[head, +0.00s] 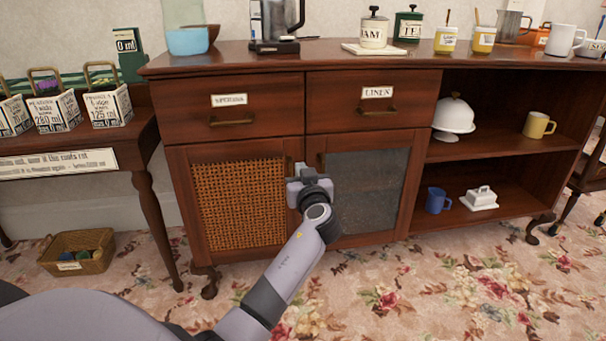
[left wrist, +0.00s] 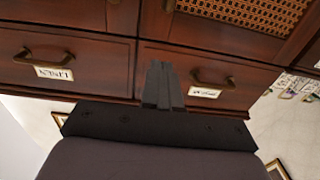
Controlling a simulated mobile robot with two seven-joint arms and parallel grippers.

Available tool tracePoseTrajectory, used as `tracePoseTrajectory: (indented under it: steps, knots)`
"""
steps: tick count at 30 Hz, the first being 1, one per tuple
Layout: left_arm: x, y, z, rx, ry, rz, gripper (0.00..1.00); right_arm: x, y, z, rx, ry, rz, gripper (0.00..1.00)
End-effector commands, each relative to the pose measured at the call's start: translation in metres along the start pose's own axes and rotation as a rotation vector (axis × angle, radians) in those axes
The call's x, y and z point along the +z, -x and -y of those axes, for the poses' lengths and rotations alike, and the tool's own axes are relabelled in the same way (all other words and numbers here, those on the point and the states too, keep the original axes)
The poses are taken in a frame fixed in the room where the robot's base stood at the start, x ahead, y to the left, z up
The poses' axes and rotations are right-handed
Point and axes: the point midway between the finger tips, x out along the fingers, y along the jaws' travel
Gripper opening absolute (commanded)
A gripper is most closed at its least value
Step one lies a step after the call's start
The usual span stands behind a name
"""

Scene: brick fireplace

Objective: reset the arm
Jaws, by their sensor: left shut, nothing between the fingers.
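My left arm reaches up from the bottom of the head view. Its gripper (head: 297,172) is in front of the sideboard (head: 290,113), near where the two lower doors meet. In the left wrist view the fingers of this gripper (left wrist: 162,80) are together with nothing between them. They point at the sideboard front, and I cannot tell whether they touch it. The left door has a woven cane panel (head: 238,200) and the right door a grey panel (head: 372,190). Both doors look closed. My right gripper is not in view.
Two closed drawers with handles (head: 232,121) are above the doors. Open shelves at right hold a white domed dish (head: 454,115), a yellow mug (head: 538,125), a blue mug (head: 438,200) and a butter dish (head: 480,197). A basket (head: 77,251) sits under the left table. Carpet in front is clear.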

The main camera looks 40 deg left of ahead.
Motion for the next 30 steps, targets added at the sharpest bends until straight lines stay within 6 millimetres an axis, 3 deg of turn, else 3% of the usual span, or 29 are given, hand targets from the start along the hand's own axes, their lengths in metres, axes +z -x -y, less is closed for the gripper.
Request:
tracePoseTrajectory:
  steps: [12,17,20,23,30]
  knots:
    - [0.000,-0.001,0.001,0.002,0.000,0.001,0.00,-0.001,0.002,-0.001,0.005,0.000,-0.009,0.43]
    - [0.020,0.014,-0.004,0.066,-0.025,0.048,0.00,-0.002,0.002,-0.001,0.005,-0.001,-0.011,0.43]
    - [0.048,0.041,-0.012,0.176,-0.061,0.118,0.00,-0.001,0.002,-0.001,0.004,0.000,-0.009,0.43]
    - [0.078,0.082,-0.023,0.329,-0.100,0.200,0.00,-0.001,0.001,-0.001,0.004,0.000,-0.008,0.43]
    - [0.127,0.207,-0.041,0.736,-0.142,0.365,0.00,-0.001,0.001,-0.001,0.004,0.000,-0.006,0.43]
